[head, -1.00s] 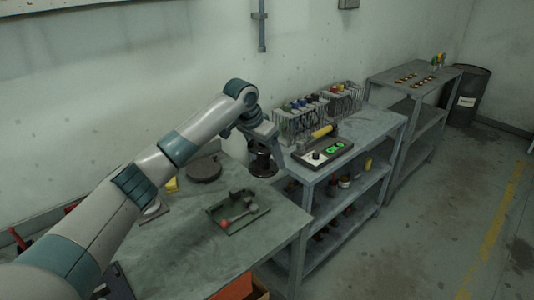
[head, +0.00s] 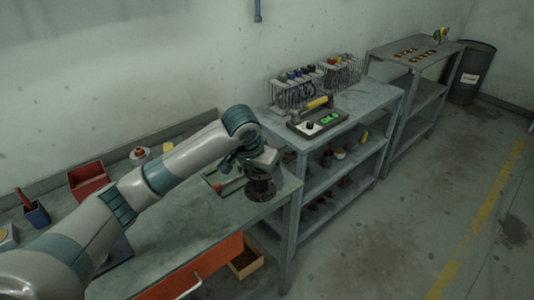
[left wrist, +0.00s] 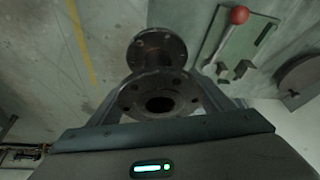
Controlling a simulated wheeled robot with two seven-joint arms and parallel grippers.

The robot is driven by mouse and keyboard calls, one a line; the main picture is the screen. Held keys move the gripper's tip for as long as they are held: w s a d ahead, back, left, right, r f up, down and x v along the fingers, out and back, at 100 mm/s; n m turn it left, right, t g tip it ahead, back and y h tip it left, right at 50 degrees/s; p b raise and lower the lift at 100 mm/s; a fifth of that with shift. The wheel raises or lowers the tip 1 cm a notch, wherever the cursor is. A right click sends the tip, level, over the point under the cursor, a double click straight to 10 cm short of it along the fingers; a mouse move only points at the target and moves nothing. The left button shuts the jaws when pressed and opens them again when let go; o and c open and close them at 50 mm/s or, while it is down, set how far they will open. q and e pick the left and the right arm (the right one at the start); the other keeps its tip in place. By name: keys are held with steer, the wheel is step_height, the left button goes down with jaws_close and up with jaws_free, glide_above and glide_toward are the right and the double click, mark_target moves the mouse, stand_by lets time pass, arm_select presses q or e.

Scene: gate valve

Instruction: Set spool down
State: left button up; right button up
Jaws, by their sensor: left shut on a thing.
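My left gripper (head: 258,168) is shut on the spool (head: 262,187), a dark, rusty flanged pipe piece. In the head view the spool hangs upright below the gripper, near the right end of the green-grey workbench (head: 190,232). I cannot tell whether its lower flange touches anything. In the left wrist view the spool (left wrist: 157,52) lies between the fingers (left wrist: 160,92), its near flange with bolt holes and dark bore facing the camera. My right gripper is not in view.
A red bin (head: 88,179) stands at the left. A shelf unit (head: 352,118) with racks stands right of the bench. An orange drawer (head: 190,272) is below.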

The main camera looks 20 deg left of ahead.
arm_select(q)
steer(key=s+d+f+n+b, duration=0.1)
steer(key=s+f, duration=0.3)
steer(key=s, duration=0.3)
steer(key=s+d+f+n+b, duration=0.1)
steer(key=s+f, duration=0.3)
steer(key=s, duration=0.4)
steer(key=shift+n+y, duration=0.4)
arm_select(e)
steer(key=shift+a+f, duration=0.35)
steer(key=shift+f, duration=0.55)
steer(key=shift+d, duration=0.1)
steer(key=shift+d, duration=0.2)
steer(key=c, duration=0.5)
arm_select(q)
steer(key=shift+d, duration=0.15)
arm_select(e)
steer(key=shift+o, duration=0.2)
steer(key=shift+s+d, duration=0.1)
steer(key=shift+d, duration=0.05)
